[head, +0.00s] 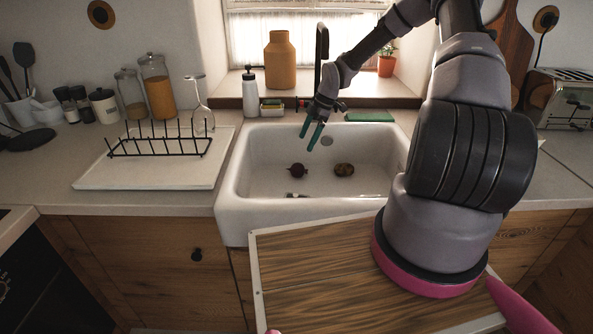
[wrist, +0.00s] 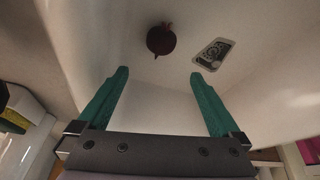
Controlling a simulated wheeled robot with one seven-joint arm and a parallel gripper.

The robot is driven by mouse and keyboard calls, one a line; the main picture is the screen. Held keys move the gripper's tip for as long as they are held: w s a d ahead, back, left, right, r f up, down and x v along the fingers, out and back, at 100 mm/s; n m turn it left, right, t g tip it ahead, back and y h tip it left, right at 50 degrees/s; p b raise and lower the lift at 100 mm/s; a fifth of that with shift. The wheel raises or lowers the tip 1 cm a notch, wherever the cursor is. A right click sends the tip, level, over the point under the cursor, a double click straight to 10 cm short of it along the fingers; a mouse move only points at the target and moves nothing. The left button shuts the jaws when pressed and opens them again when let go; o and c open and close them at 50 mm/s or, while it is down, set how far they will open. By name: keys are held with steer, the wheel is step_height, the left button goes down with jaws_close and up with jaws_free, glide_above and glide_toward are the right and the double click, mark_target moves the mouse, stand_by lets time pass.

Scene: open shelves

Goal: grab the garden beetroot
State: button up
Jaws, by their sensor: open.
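The garden beetroot (head: 297,170) is a small dark red, round root lying on the floor of the white sink (head: 228,188). In the wrist view the beetroot (wrist: 161,39) shows at the top, ahead of and between the fingertips. My gripper (head: 312,134) has teal fingers and hangs over the sink, above the beetroot and apart from it. The gripper (wrist: 163,72) is open and empty in the wrist view.
A brown, potato-like item (head: 344,169) lies right of the beetroot. A small metallic item (head: 296,195) lies nearer the sink front; a patterned flat piece (wrist: 213,53) shows in the wrist view. The faucet (head: 321,55) stands behind. A dish rack (head: 160,145) stands left.

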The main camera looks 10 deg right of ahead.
mark_target(299, 166)
steer(key=x, duration=0.4)
steer(key=d+x, duration=0.1)
steer(key=x, duration=0.7)
steer(key=shift+d+f, duration=0.3)
steer(key=shift+f, duration=0.15)
steer(key=c, duration=1.4)
